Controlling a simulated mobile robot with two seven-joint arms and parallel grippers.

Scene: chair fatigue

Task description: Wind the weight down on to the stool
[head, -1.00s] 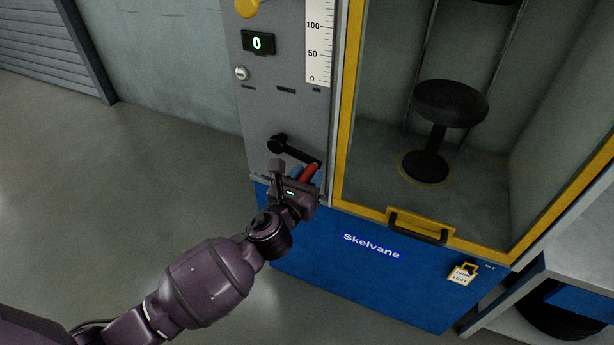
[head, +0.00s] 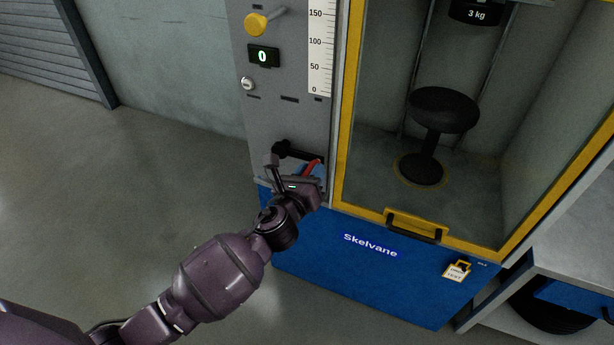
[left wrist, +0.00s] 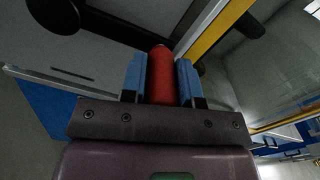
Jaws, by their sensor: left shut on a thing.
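The black stool (head: 444,110) stands upright inside the glazed cabinet in the head view. The dark weight (head: 475,12), marked 3 kg, hangs above it at the top edge, apart from the seat; its upper part is out of view. The black crank (head: 290,150) is on the grey panel left of the cabinet, its arm pointing right. My left gripper (head: 312,170) is shut on the crank's red handle (head: 311,166). In the left wrist view the red handle (left wrist: 161,75) lies between the two blue finger pads. My right gripper is not in view.
A yellow frame with a black handle (head: 414,230) closes the cabinet front. The panel carries a display (head: 263,56) reading 0, a yellow knob (head: 257,24) and a scale (head: 319,50). A padlock tag (head: 456,270) hangs on the blue base. The floor at left is clear.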

